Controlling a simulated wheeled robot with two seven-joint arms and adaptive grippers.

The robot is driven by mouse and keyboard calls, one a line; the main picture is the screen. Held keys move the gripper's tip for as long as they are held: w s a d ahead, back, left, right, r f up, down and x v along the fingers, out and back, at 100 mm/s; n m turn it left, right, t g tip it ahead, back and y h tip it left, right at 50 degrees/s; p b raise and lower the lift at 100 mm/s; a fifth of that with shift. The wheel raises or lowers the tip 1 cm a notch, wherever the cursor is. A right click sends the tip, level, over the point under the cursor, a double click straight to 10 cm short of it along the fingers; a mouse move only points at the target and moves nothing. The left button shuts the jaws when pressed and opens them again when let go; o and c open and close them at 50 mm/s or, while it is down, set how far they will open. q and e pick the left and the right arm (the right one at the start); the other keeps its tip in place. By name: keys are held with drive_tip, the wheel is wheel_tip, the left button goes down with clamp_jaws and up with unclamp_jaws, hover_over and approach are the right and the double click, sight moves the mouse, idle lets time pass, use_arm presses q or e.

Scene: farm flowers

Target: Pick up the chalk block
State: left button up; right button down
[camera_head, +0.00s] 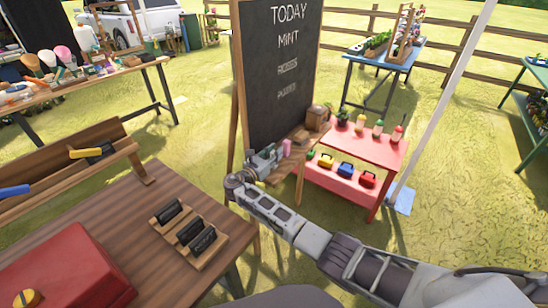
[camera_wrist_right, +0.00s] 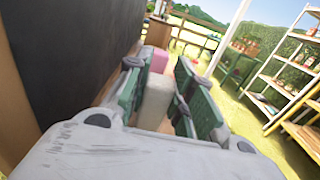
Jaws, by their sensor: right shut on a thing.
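A tall chalkboard sign (camera_head: 275,75) stands at the middle with a wooden ledge (camera_head: 299,140) along its lower edge. My right gripper (camera_head: 268,160) is at this ledge, close to the board face. In the right wrist view its green-padded fingers (camera_wrist_right: 166,100) are shut on a pale cream chalk block (camera_wrist_right: 154,105). A pink chalk block (camera_wrist_right: 160,59) is just beyond the pale one, and it also shows in the head view (camera_head: 287,146). The pale block is mostly hidden by the gripper in the head view. I cannot tell whether it still touches the ledge.
A brown box (camera_head: 318,118) sits at the ledge's far end. A red table (camera_head: 368,145) with bottles and small coloured items stands to the right. A wooden table (camera_head: 165,265) with small black signs in a holder is at the lower left. Grass lies open between the tables.

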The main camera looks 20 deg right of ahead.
drive_tip(key=shift+r, duration=0.15)
